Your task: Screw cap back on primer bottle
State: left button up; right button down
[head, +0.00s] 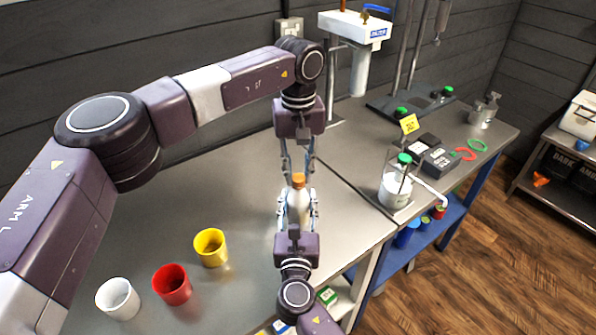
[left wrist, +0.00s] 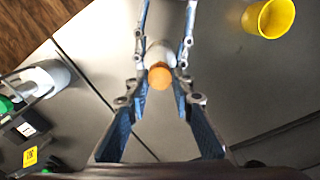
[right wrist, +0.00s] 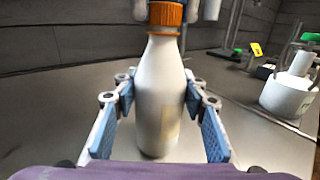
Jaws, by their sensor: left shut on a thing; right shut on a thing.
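The white primer bottle (head: 298,208) stands upright on the metal table, with the orange cap (head: 298,179) on top at its neck. My left gripper (head: 297,178) points down from above and is shut on the cap; its fingertips show on both sides of the cap in the right wrist view (right wrist: 167,9). My right gripper (head: 298,212) comes in low from the near side and is shut on the bottle's body. The cap (right wrist: 166,14) looks level on the neck in the right wrist view; the threads are hidden. In the left wrist view the cap (left wrist: 159,76) covers part of the bottle (left wrist: 160,53).
Yellow (head: 211,248), red (head: 172,285) and white (head: 118,299) cups stand left of the bottle. A white filter housing (head: 357,72) is behind. The table left of the bottle is mostly clear.

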pick_arm(q)
jog(key=m, duration=0.9)
jog(key=o, duration=0.7)
jog(key=shift+r, duration=2.3)
jog(key=shift+c, duration=0.3)
